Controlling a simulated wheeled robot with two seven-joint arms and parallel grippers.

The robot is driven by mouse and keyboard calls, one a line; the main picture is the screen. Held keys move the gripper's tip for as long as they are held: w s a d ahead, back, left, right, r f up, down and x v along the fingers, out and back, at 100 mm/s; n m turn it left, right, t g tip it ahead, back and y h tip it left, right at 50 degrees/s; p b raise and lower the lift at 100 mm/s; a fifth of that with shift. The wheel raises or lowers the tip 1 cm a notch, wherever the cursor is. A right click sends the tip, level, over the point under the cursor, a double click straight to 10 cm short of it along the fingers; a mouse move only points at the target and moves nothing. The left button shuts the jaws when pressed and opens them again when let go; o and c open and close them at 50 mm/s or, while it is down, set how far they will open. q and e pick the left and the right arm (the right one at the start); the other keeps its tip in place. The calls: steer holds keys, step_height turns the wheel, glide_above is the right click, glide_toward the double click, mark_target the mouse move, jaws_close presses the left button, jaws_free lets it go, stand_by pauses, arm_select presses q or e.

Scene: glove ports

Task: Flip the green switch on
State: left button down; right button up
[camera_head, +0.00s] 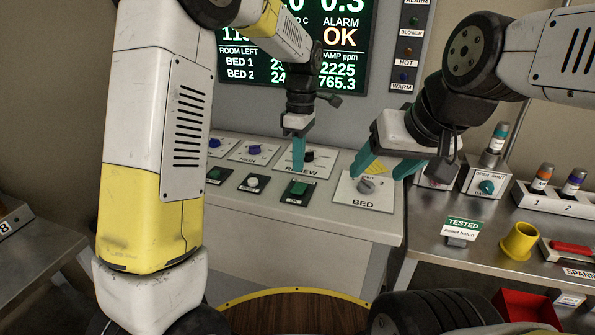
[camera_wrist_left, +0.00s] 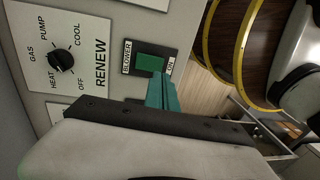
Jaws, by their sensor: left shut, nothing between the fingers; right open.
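The green switch (camera_head: 298,188) is a rocker on a black plate on the sloped panel, below the RENEW dial. In the left wrist view the green switch (camera_wrist_left: 152,62) has a BLOWER label at one end and an ON label at the other. My left gripper (camera_head: 298,168) is shut and empty, pointing down just above the switch. In the left wrist view its teal fingertips (camera_wrist_left: 160,78) are close to the switch's edge; I cannot tell whether they touch. My right gripper (camera_head: 383,170) is open, its fingers either side of and above the BED knob (camera_head: 366,185).
Another green switch (camera_head: 216,174) and a white button (camera_head: 252,182) sit left on the panel. The RENEW dial (camera_wrist_left: 62,60) is beside the switch. A yellow cup (camera_head: 519,241) and a TESTED sign (camera_head: 462,226) stand on the right bench.

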mark_target(297, 191)
arm_select(q)
steer(key=f, duration=0.6)
steer(key=shift+s+a, duration=0.1)
steer(key=shift+s, duration=0.25)
steer(key=shift+f, duration=0.1)
steer(key=shift+s+f, duration=0.1)
steer(key=shift+f, duration=0.05)
steer(key=shift+w+d+r, duration=0.2)
steer(key=shift+w+r, duration=0.1)
steer(key=shift+w, duration=0.4)
steer(key=shift+r, duration=0.1)
